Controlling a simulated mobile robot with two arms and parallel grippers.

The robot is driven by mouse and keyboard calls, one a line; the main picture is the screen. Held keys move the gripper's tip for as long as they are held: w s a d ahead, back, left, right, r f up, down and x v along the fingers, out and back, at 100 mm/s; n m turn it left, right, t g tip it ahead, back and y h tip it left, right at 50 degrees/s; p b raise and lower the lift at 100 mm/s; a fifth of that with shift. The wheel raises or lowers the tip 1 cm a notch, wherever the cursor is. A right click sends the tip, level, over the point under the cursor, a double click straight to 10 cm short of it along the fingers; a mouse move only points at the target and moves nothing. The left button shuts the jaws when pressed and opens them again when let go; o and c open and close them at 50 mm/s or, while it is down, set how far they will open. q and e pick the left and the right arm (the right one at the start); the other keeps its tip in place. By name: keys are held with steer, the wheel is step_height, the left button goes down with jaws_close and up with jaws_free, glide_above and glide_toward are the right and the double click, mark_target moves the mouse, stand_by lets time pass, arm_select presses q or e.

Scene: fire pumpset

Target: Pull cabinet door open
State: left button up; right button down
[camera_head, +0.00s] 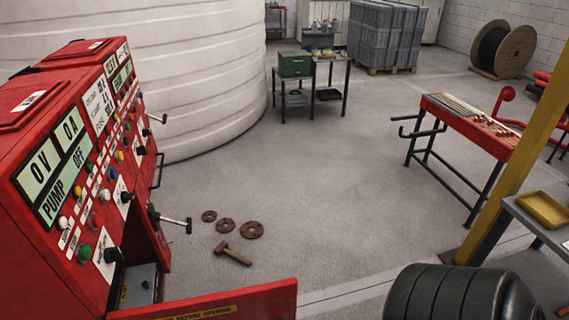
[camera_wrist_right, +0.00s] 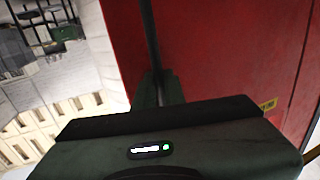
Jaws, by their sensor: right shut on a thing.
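The red pump cabinet (camera_head: 75,170) stands at the left in the head view, its sloped panel full of displays, buttons and knobs. Its near door (camera_head: 215,304) stands swung outward along the bottom edge, and part of the interior with a grey box (camera_head: 139,287) shows. In the right wrist view the red door surface (camera_wrist_right: 225,55) fills the right side. My right gripper (camera_wrist_right: 158,90) is shut around a dark bar (camera_wrist_right: 149,35), apparently the door handle; the gripper body hides much of the contact. My left gripper is not in view.
Rusty rings (camera_head: 225,225) and a hammer (camera_head: 233,254) lie on the floor beside the cabinet. A dark ribbed barrel (camera_head: 440,293) and a yellow post (camera_head: 515,140) stand at the right. A red-topped table (camera_head: 470,122) stands beyond.

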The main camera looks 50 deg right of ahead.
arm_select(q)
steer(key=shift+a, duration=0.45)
arm_select(e)
steer(key=shift+s+a, duration=0.1)
steer(key=shift+a, duration=0.15)
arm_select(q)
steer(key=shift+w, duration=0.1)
arm_select(e)
steer(key=c, duration=1.5)
jaws_free()
